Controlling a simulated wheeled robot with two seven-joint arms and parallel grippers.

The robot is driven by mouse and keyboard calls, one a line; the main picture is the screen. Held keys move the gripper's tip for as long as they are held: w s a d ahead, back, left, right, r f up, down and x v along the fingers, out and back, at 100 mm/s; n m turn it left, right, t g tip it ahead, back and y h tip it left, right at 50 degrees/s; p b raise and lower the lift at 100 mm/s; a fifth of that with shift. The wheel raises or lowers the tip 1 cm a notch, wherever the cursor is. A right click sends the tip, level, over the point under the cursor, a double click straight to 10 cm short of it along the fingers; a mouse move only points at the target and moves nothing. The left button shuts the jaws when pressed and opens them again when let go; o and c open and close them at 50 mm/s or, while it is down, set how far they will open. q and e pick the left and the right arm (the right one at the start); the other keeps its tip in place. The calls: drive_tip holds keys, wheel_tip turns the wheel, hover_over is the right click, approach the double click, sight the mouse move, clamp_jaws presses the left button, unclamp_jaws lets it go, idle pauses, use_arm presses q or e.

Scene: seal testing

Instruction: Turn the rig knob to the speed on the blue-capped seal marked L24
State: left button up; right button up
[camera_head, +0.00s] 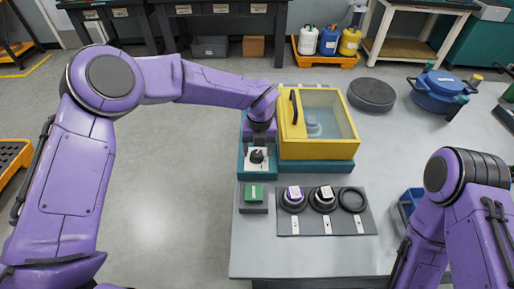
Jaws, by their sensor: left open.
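The rig is a yellow box with a clear window (330,125) on a teal base. The rig knob (257,157) is a small dark knob on a white plate at the rig's left side. My left gripper (258,146) points down directly at the knob, open, with its fingers close above or around it; I cannot tell if they touch. A seal with a violet-blue and white top (293,194) and a seal with a white top (325,194) sit on a grey tray (313,228). Their markings are too small to read. My right gripper is not in view.
A black ring (352,200) fills the tray's right place, with small white labels in front. A black round disc (371,95) and a blue pot (440,88) stand behind right. The table's front is clear.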

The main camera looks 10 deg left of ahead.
use_arm(q)
drive_tip(key=shift+f, duration=0.45)
drive_tip(key=shift+a, duration=0.1)
drive_tip(key=c, duration=1.1)
drive_tip(key=shift+o, duration=0.2)
